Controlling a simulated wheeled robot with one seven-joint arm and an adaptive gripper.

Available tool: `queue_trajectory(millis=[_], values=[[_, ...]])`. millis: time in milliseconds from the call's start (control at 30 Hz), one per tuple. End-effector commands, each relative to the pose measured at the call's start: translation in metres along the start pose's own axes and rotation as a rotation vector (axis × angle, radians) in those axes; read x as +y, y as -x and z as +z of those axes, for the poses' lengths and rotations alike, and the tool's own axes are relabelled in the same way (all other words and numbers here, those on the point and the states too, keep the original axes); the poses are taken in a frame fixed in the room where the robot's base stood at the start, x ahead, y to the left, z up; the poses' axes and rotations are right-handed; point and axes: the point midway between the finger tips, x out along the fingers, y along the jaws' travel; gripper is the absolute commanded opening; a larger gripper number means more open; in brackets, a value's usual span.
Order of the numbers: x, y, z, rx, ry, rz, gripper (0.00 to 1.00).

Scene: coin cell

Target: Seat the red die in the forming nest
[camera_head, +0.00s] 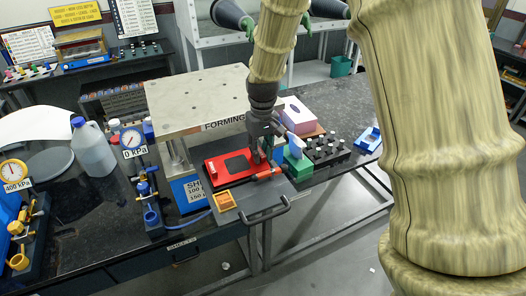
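The red die (215,176) is a flat red plate with a dark rectangular window. It lies at the front of the forming press, over a grey slide plate with a handle (268,212). My gripper (261,156) points down at the die's right end, close to or touching it. The fingertips are small and partly merge with the dark parts around them, so I cannot tell whether they close on the die. The forming nest is not clearly distinguishable; the die and gripper cover part of that area. I cannot tell whether the die lies flush.
The press's top plate (198,101), marked FORMING, stands just behind and left of my gripper. A green block (298,166) and a black rack (328,150) are close on the right. An orange tray (224,201) is in front. Gauges and a bottle (92,150) stand left.

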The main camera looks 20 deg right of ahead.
Motion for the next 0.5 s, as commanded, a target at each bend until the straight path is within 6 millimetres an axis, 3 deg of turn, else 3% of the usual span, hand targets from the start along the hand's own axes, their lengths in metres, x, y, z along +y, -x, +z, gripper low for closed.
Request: queue_trajectory(millis=[33, 500], values=[[-0.0012, -0.0123, 0.0075, -0.02, 0.0, -0.003, 0.37], [0.0016, -0.0089, 0.0053, -0.013, -0.002, 0.0, 0.37]])
